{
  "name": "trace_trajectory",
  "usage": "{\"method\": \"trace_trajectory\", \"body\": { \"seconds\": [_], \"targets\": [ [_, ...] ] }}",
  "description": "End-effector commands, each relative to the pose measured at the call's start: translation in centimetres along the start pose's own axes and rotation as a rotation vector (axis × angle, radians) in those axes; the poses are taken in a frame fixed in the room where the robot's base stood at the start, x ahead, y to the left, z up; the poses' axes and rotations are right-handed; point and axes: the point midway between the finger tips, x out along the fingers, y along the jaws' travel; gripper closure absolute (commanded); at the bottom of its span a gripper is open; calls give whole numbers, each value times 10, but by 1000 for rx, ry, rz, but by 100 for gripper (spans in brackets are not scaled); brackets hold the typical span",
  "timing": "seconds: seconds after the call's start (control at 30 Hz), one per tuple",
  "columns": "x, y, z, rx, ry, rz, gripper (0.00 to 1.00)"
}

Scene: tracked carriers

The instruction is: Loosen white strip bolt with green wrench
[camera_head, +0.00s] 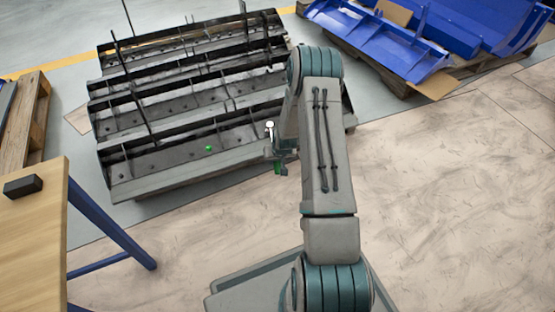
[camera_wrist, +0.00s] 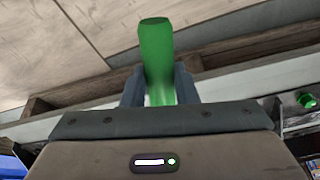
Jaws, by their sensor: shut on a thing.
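The green wrench (camera_wrist: 157,50) is held between the two fingers of my gripper (camera_wrist: 160,85) in the wrist view; its rounded end sticks out past the fingertips. In the head view my gripper (camera_head: 280,157) is at the right part of the black carrier's front edge, with a bit of the green wrench (camera_head: 278,168) showing below it. A small white-topped piece (camera_head: 269,127) shows just left of my arm; I cannot tell whether it is the white strip bolt. Much of the gripper is hidden by my arm.
The black slatted carrier (camera_head: 185,178) has upright rods and a small green spot (camera_head: 209,148) on its front beam. A wooden table (camera_head: 35,225) with a black block (camera_head: 23,186) stands at left. Blue parts (camera_head: 390,45) lie on a pallet at back right. The right floor is clear.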

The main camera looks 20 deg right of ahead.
Motion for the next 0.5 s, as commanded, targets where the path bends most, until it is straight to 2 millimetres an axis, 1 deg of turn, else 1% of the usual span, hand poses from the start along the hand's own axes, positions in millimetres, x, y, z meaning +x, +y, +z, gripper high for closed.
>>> {"method": "trace_trajectory", "body": {
  "seconds": [0.27, 0.5],
  "targets": [
    [-3, 0, -1, 0, 2, 0, 100],
    [-15, 0, -2, -1, 2, 0, 100]
  ]
}}
